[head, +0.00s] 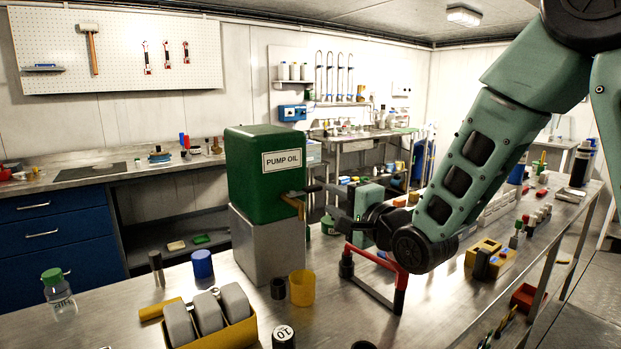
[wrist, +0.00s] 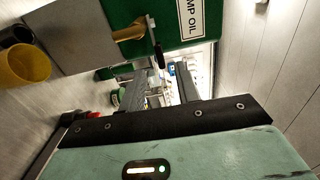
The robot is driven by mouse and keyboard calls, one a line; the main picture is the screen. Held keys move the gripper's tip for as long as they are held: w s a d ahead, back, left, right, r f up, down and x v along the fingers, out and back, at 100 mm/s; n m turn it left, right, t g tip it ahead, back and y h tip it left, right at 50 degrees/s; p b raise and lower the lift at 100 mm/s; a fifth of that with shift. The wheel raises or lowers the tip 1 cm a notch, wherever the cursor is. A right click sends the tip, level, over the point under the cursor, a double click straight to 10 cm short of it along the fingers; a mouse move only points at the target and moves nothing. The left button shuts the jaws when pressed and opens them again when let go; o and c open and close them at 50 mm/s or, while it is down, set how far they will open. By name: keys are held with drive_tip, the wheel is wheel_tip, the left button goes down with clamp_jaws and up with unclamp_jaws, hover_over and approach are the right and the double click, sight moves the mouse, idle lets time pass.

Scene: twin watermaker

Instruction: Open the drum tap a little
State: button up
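The green drum (head: 262,185), labelled PUMP OIL, stands on a grey block (head: 268,250); part of it shows at the top of the wrist view (wrist: 118,15). Its brass tap (head: 294,203) sticks out low on the side facing my gripper. In the wrist view the brass spout (wrist: 130,31) has a dark lever (wrist: 156,46) at its end. My gripper (head: 320,199) is beside the tap, fingers pointing at it. In the wrist view the gripper (wrist: 155,78) is open, with an empty gap between the fingers. The lever lies just beyond that gap; I cannot tell whether anything touches.
A yellow cup (head: 302,290) and a small dark cup (head: 278,289) stand on the bench below the tap. A red-and-black frame (head: 385,268) stands under my wrist. A yellow holder with grey rolls (head: 208,312) is at the front; a blue cup (head: 202,264) is left of the block.

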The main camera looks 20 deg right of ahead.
sight(313, 191)
drive_tip(key=p+x, duration=0.1)
drive_tip(key=x, duration=0.8)
drive_tip(key=shift+w+f, duration=0.1)
clamp_jaws()
